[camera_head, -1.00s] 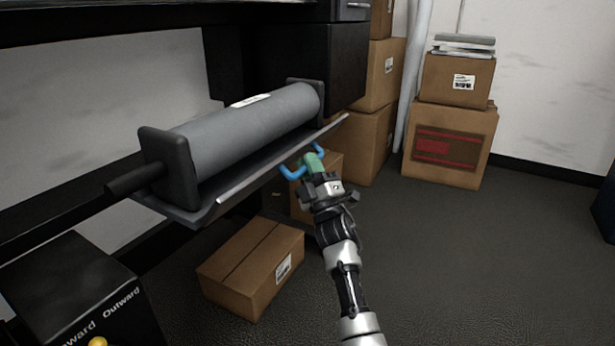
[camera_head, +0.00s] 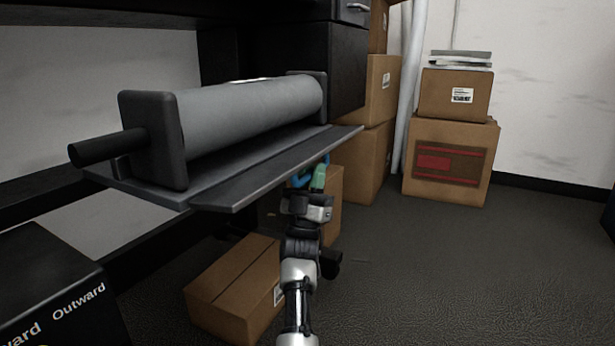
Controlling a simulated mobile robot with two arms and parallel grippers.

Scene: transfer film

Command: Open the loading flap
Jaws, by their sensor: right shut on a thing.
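The loading flap (camera_head: 285,172) is a long dark grey plate along the front of the roller tray, and its top face shows, lying nearly level. A blue handle (camera_head: 300,182) with a green grip (camera_head: 320,177) hangs at the flap's front edge, partly hidden by the flap. My right gripper (camera_head: 313,193) is shut on the handle's green part, just below the flap. A grey film roller (camera_head: 250,115) lies behind the flap between two dark end blocks. My left gripper is not in view.
A cardboard box (camera_head: 235,285) lies on the floor left of my right arm, and another box (camera_head: 334,205) stands behind it. Stacked boxes (camera_head: 450,160) stand at the back right. A black box marked "Outward" (camera_head: 60,270) is at lower left. The floor to the right is clear.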

